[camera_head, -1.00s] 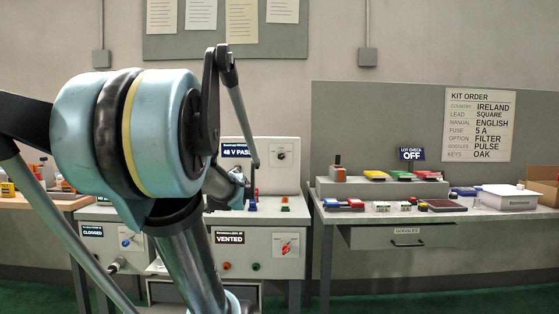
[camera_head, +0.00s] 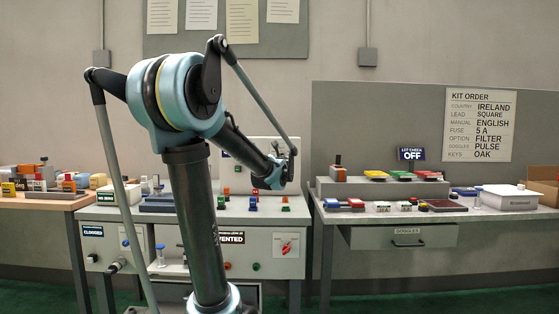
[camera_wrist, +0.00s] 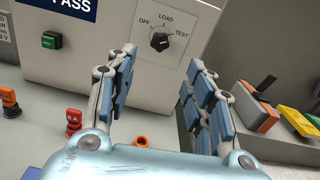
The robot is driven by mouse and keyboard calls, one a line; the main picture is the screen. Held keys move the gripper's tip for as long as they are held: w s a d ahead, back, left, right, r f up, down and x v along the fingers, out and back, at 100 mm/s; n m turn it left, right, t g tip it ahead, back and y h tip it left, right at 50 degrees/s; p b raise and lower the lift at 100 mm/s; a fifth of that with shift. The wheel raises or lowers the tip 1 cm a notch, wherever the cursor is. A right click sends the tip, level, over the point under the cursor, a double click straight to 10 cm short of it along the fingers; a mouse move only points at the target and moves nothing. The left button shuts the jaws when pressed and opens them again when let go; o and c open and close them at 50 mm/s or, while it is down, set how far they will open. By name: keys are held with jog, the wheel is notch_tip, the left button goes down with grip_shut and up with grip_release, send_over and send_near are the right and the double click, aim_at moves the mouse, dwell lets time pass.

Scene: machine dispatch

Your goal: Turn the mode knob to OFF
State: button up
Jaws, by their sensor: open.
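The mode knob (camera_wrist: 160,41) is a black round knob on a light grey panel in the wrist view, with OFF at its left, LOAD above and TEST at its right. A pale mark shows on the knob, but I cannot tell surely which label it points to. My gripper (camera_wrist: 162,62) is open and empty. Its two blue-padded fingers stand apart, one to the lower left and one to the lower right of the knob, with a gap to the panel. In the head view my gripper (camera_head: 287,160) is in front of the panel (camera_head: 240,150) and hides the knob.
A green button (camera_wrist: 51,40) sits left on the panel. Red and orange small parts (camera_wrist: 73,122) stand on the bench below. An orange-and-grey block (camera_wrist: 250,107) and a yellow block (camera_wrist: 298,122) lie on the right bench. A red rotary switch (camera_head: 287,244) is on the lower front.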

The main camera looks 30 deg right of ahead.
jog(key=x, duration=1.5)
jog(key=shift+a, duration=0.15)
jog(key=c, duration=1.1)
